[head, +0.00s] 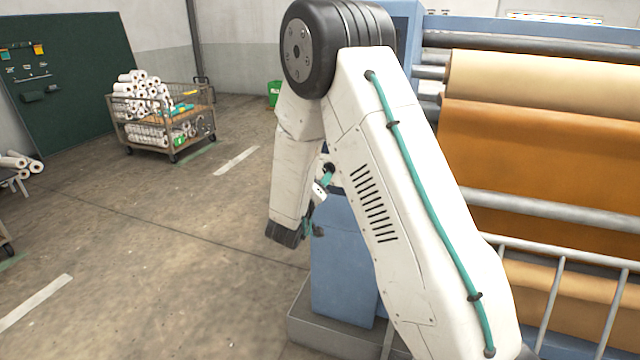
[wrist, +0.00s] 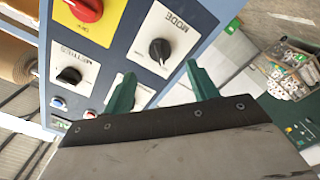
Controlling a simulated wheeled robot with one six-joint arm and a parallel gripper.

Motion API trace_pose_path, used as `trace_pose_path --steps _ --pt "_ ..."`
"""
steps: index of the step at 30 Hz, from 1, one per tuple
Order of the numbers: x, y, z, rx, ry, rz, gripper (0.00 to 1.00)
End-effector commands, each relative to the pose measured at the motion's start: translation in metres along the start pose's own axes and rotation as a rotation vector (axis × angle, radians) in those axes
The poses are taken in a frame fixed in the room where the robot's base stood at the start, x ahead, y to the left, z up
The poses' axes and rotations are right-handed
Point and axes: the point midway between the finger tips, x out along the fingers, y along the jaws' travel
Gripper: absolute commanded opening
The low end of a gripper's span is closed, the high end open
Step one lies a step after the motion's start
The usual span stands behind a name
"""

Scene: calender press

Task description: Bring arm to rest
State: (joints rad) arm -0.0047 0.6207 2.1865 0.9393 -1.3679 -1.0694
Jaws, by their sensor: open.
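My gripper (wrist: 162,88) shows in the wrist view with its two green fingers spread apart and nothing between them. The fingers point at a blue-framed control panel (wrist: 135,55) with a black MODE knob (wrist: 160,51) just beyond them. I cannot tell whether either finger touches the panel. In the head view my white arm (head: 400,200) is raised and bent, its far part hanging down beside the machine's blue cabinet (head: 345,265). The arm hides the panel and most of the gripper there.
The press rollers with tan and brown sheet (head: 540,150) stand at the right, behind a grey guard rail (head: 560,211). A wire cart (head: 165,120) with white rolls stands at the back left.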

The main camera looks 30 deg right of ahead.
Motion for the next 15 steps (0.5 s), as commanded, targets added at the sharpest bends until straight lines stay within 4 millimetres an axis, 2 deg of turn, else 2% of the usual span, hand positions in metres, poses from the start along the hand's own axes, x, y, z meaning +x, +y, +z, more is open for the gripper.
trace_pose_path --steps 13,15 --pt "0.0005 -0.0001 0.0 0.012 0.0 0.0 0.58" --pt "0.0003 -0.0081 0.004 0.047 -0.021 -0.039 0.58"
